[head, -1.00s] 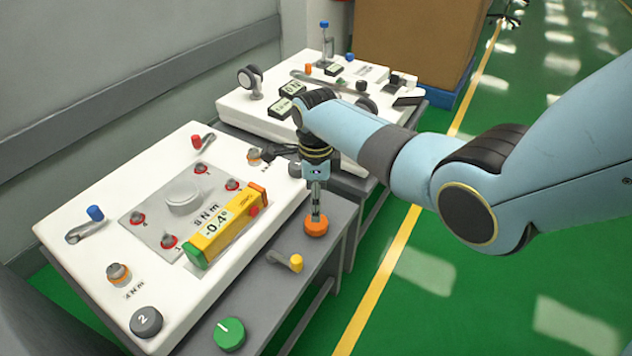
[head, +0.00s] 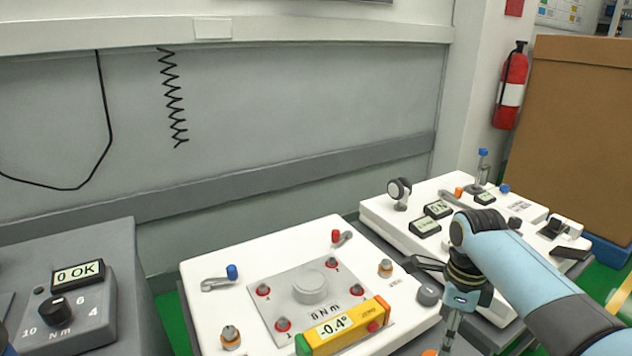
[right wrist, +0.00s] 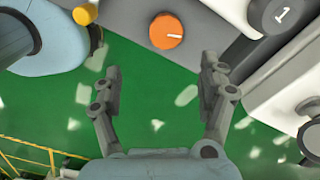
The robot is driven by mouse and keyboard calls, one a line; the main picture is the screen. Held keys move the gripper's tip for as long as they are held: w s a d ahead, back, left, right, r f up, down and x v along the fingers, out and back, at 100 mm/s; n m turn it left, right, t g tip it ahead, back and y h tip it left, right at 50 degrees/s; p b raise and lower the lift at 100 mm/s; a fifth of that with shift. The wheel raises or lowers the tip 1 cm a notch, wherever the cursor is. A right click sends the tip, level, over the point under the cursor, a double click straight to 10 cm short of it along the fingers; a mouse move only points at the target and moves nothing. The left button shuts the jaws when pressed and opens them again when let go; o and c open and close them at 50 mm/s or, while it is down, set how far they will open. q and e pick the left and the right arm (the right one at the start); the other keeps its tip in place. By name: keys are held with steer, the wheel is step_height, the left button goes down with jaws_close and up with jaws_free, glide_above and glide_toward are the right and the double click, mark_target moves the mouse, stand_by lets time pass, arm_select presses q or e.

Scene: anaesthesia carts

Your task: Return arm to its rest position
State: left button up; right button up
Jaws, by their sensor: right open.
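My right arm comes in from the right in the head view, and its gripper (head: 446,336) points down at the bottom edge, beside the right end of the near white panel (head: 215,270). In the right wrist view the gripper (right wrist: 162,70) has its two fingers spread wide with nothing between them. An orange knob (right wrist: 166,30) lies beyond the fingertips, apart from them. Only a sliver of the knob (head: 430,352) shows in the head view, next to the gripper. My left gripper is not in view.
A yellow-and-orange gauge (head: 345,327) reading -0.4° lies on the near panel. A second white panel (head: 375,210) stands behind my right arm. A grey box with a dial (head: 57,307) is at left. Green floor (right wrist: 150,100) shows below the open fingers.

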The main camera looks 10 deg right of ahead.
steer(key=s+f+n, duration=0.8)
steer(key=s+f, duration=0.1)
steer(key=s, duration=0.7)
steer(key=s+f+n, duration=0.9)
steer(key=s+f, duration=0.1)
steer(key=s, duration=0.5)
steer(key=s+f+n, duration=0.8)
steer(key=s+f, duration=0.2)
steer(key=s, duration=0.6)
steer(key=shift+s+d+n+t+h, duration=0.15)
steer(key=shift+s+n+t+h, duration=0.15)
steer(key=shift+s+t+h, duration=0.1)
steer(key=shift+w, duration=0.1)
